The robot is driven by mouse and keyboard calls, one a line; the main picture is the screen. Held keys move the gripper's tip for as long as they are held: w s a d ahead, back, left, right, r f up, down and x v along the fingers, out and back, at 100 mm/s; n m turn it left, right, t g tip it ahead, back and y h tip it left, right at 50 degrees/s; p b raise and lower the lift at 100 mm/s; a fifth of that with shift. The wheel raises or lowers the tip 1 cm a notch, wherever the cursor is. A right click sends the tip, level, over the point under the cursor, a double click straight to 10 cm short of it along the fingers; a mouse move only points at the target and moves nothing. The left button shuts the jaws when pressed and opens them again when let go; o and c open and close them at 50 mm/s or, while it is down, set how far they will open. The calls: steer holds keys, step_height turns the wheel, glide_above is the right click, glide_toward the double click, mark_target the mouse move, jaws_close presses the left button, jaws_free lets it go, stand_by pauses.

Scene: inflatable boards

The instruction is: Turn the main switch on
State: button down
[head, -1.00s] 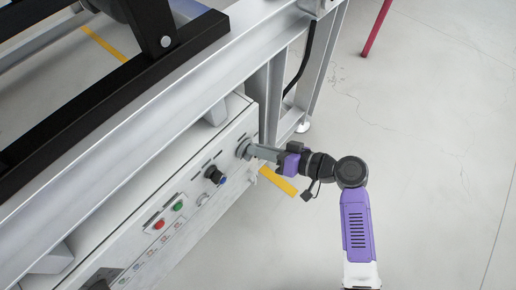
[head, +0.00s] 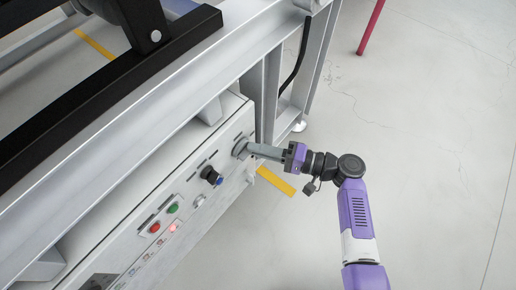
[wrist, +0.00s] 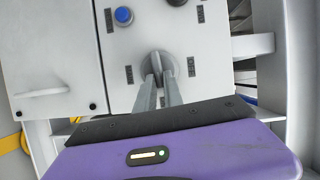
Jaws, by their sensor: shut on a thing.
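The main switch, a grey round rotary knob (head: 240,148), sits at the right end of the light grey control panel (head: 150,190) in the head view. My gripper (head: 246,149) reaches it from the right, and its two long grey fingers are shut on the knob. In the wrist view the knob (wrist: 158,60) shows at the fingertips (wrist: 158,78), with its raised handle between them. Small dark labels stand on both sides of the knob. The fingers partly hide the handle, so its exact angle is hard to tell.

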steer(key=shift+f+m, duration=0.15)
steer(key=shift+m, duration=0.45)
steer(key=c, duration=1.5)
jaws_free()
steer(key=shift+o, duration=0.2)
steer(key=p+v, duration=0.1)
steer(key=v, duration=0.7)
steer(key=shift+f, duration=0.15)
